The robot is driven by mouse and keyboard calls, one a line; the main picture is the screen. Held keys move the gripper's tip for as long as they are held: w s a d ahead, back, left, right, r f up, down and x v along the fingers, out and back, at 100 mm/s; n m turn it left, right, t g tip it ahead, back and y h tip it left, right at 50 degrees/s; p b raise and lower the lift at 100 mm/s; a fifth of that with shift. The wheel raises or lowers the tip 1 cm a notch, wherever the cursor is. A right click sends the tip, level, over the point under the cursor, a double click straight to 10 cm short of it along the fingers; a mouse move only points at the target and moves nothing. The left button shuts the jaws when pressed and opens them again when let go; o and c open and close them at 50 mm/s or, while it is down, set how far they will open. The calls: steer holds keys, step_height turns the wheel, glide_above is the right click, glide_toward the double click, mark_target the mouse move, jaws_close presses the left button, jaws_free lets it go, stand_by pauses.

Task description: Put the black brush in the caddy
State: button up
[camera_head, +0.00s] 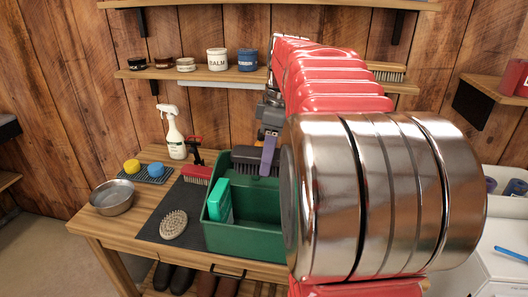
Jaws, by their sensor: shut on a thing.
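The green caddy (243,240) stands on the dark mat on the bench, partly hidden on the right by my arm. A teal box (220,203) stands in its left part. My gripper (268,157), with a purple finger showing, is shut on the black brush (238,160). The brush shows at the back of the caddy, by its upper edge, with the gripper at its right end. I cannot tell whether it touches the caddy. My arm hides the caddy's right side.
A red brush (196,174) and an oval brush (173,225) lie left of the caddy on the mat (150,229). A spray bottle (174,134), yellow and blue round items on a rack (147,175) and a metal bowl (112,198) stand further left. A shelf (205,74) hangs above.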

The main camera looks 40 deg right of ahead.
steer(key=shift+w+f, duration=0.15)
steer(key=shift+f, duration=0.1)
steer(key=shift+d, duration=0.1)
steer(key=shift+f, duration=11.95)
steer(key=o, duration=1.4)
